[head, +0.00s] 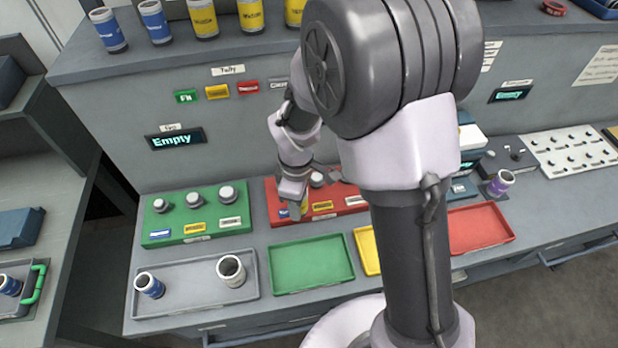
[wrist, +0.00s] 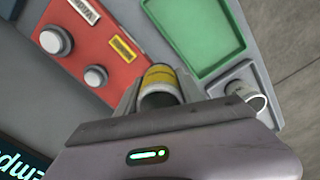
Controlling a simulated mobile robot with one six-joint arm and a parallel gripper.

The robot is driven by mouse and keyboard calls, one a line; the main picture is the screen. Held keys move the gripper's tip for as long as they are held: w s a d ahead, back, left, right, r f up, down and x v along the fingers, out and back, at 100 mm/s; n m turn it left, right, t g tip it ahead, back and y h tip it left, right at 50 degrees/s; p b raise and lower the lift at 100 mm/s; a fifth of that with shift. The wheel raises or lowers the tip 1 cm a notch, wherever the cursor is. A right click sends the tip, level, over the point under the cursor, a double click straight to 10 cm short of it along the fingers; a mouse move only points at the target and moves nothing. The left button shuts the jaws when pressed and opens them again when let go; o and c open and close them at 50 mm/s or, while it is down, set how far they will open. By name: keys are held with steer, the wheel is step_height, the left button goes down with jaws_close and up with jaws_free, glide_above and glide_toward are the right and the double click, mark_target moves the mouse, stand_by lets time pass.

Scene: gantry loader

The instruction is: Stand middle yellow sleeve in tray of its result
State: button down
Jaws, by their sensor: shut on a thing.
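My gripper (head: 298,207) is shut on a yellow sleeve (wrist: 160,78), holding it over the front of the red panel (head: 270,200). In the wrist view the sleeve sits between the two fingers, grey end toward me. In the head view the sleeve is mostly hidden by the gripper. The green tray (head: 310,285) is empty and lies just in front of the red panel. The yellow tray (head: 367,250) is mostly hidden behind my arm. The red tray (head: 481,228) shows no sleeve. Several yellow sleeves (head: 203,17) stand on the upper shelf.
A purple sleeve (head: 501,182) stands at the right. The left display (head: 175,139) reads Empty.

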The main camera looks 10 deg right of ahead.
steer(key=shift+s+a+r, duration=0.1)
steer(key=shift+s+a, duration=0.2)
steer(key=shift+s, duration=0.2)
steer(key=shift+s+a, duration=0.3)
steer(key=shift+s, duration=0.2)
steer(key=shift+r, duration=0.1)
steer(key=shift+r+p, duration=1.95)
steer(key=shift+r, duration=0.3)
steer(key=shift+f, duration=0.1)
